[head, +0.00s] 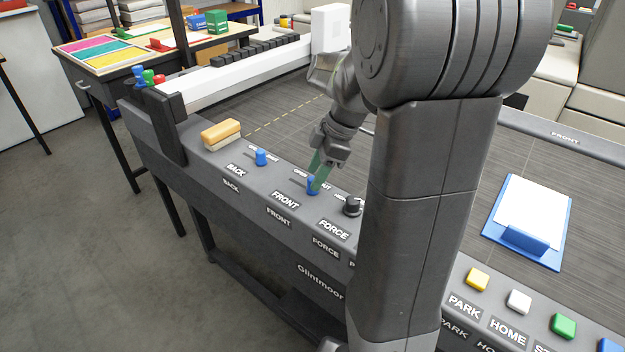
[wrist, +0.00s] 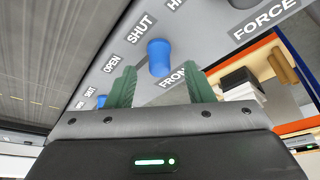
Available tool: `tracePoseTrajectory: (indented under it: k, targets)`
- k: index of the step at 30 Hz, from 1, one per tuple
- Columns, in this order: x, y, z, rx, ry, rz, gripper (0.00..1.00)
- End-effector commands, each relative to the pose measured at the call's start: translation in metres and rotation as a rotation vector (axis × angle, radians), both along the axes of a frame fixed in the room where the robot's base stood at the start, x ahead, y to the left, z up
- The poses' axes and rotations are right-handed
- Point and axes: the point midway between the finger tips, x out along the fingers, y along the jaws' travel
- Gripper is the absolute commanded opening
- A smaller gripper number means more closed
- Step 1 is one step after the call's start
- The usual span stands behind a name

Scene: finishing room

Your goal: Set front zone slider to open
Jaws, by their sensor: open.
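The front zone slider is a small blue knob (head: 312,186) on the sloped grey panel, above the FRONT label (head: 285,199). In the head view it sits at the right end of its slot, toward SHUT. In the wrist view the knob (wrist: 159,57) is beside the SHUT marking (wrist: 141,28), with the OPEN marking (wrist: 111,63) to the left. My gripper (head: 318,172) is open at the knob. Its green fingertips (wrist: 160,80) are on either side of it in the wrist view; contact cannot be told. The fingers partly cover the knob in the head view.
A similar blue BACK knob (head: 261,158) and a tan-topped block (head: 221,134) lie left along the panel. A black FORCE dial (head: 352,206) is close on the right. Coloured buttons (head: 519,301) and a blue clipboard (head: 527,222) are farther right.

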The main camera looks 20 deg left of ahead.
Motion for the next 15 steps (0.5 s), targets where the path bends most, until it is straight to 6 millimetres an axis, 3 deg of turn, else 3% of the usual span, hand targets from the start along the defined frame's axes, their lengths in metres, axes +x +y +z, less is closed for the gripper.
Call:
tracePoseTrajectory:
  k: [6, 15]
  targets:
    - [-0.005, 0.008, -0.023, 0.0, 0.001, 0.0, 0.48]
    - [-0.005, 0.01, -0.026, 0.0, -0.001, 0.0, 0.48]
